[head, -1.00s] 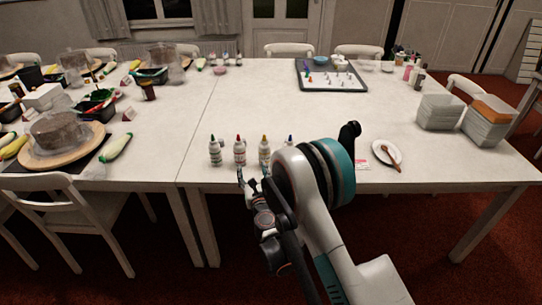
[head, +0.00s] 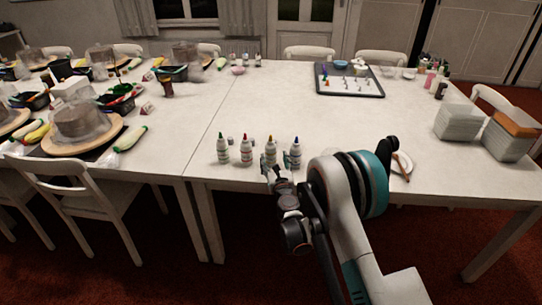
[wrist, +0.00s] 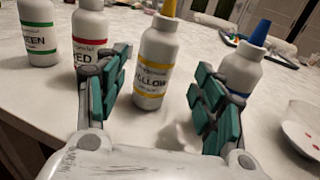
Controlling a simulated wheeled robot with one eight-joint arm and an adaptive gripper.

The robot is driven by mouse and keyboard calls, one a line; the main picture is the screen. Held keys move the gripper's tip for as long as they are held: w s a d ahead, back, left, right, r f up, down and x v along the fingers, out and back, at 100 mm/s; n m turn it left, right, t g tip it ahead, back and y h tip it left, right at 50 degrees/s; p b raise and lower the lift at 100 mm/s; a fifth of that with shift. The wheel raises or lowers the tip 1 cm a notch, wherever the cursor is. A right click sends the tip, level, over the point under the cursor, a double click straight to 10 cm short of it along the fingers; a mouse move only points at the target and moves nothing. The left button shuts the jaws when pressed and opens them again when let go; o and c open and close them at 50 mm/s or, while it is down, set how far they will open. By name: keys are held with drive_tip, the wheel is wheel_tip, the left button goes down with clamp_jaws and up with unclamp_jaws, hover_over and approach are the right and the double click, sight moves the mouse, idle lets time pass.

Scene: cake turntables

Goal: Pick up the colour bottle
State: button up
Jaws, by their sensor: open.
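Several white colour bottles stand upright in a row near the table's front edge. In the head view they are a green-capped bottle (head: 222,150), a red-capped bottle (head: 246,151), a yellow-capped bottle (head: 270,152) and a blue-capped bottle (head: 295,155). In the wrist view my gripper (wrist: 162,72) is open and empty, its fingers pointing at the yellow bottle (wrist: 152,70), which shows between them. The blue bottle (wrist: 240,68) is just right of the right finger, partly hidden by it. The red bottle (wrist: 90,45) and green bottle (wrist: 38,30) stand to the left.
The white table (head: 330,125) is clear behind the bottles. A plate (head: 401,166) lies right of my arm. White stacks (head: 457,122) stand at the right, a tray (head: 350,88) with small items at the back. Cakes and vegetables crowd the left table.

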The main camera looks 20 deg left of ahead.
sight(272, 155)
drive_tip(key=x, duration=0.1)
drive_tip(key=b+x, duration=0.1)
drive_tip(key=x, duration=0.1)
drive_tip(key=b+x, duration=0.1)
drive_tip(key=x, duration=0.1)
drive_tip(key=shift+a+f, duration=0.25)
drive_tip(key=shift+w+a+r, duration=0.1)
drive_tip(key=shift+w, duration=0.1)
drive_tip(key=shift+c, duration=0.6)
drive_tip(key=c, duration=0.7)
